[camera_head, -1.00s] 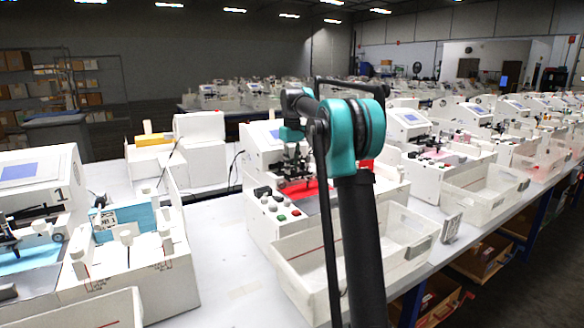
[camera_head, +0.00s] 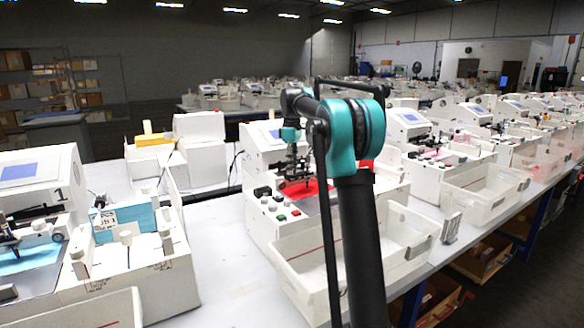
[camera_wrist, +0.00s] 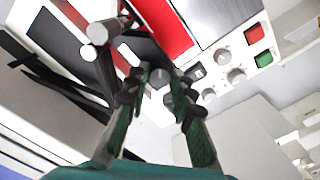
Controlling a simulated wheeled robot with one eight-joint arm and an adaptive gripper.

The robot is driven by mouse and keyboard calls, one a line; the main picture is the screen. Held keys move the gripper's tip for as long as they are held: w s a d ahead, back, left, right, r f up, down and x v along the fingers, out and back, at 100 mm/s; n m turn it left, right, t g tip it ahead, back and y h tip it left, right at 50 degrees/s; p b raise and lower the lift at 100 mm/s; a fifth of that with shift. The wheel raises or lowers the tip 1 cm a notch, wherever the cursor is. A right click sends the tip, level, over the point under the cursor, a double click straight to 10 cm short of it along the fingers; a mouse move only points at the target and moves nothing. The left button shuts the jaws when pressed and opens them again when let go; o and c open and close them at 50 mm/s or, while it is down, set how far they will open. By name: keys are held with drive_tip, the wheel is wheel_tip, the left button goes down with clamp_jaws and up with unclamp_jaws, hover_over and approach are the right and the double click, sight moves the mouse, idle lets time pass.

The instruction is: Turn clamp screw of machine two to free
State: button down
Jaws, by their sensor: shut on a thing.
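Machine two (camera_head: 262,150) is the white plotter behind my arm, with red material (camera_head: 322,190) on its bed. In the head view my gripper (camera_head: 294,180) points down over the machine's carriage, just above the red material. In the wrist view my gripper (camera_wrist: 161,76) has its two fingers close together around a small grey knob (camera_wrist: 160,78), which appears to be the clamp screw. The fingers are shut on it, with a narrow gap between them. The fingers hide part of the screw, and its turned angle cannot be read.
A control panel with a red button (camera_wrist: 254,34), a green button (camera_wrist: 264,58) and several grey knobs lies right of the fingers in the wrist view. White cylindrical parts (camera_wrist: 98,34) stand close at left. An open white bin (camera_head: 395,262) stands before the machine.

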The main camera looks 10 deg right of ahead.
idle(0.4)
drive_tip(key=c, duration=1.3)
unclamp_jaws()
drive_tip(key=shift+r, duration=0.1)
wheel_tip(320, 180, up, 12)
drive_tip(key=shift+s, duration=0.1)
